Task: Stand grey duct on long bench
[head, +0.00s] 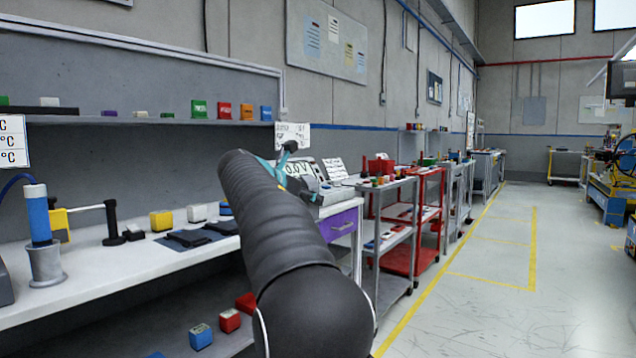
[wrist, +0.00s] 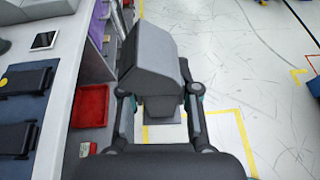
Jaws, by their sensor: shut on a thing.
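The grey duct (wrist: 150,62) is in my gripper (wrist: 158,92) in the wrist view. It is a blocky grey piece with an angled, wider head and a narrower lower part, held between the two fingers. It is over the floor just beyond the bench edge, apart from the bench. The long bench (head: 110,278) runs along the left in the head view, with a white top; its edge also shows at the left of the wrist view (wrist: 60,85). In the head view my dark arm hides the duct and most of my gripper.
On the bench stand a blue cylinder in a grey holder (head: 42,230), a yellow block (head: 161,221), a white block (head: 197,213) and dark flat pieces on a mat (head: 187,238). A purple drawer (head: 343,223) is at its far end.

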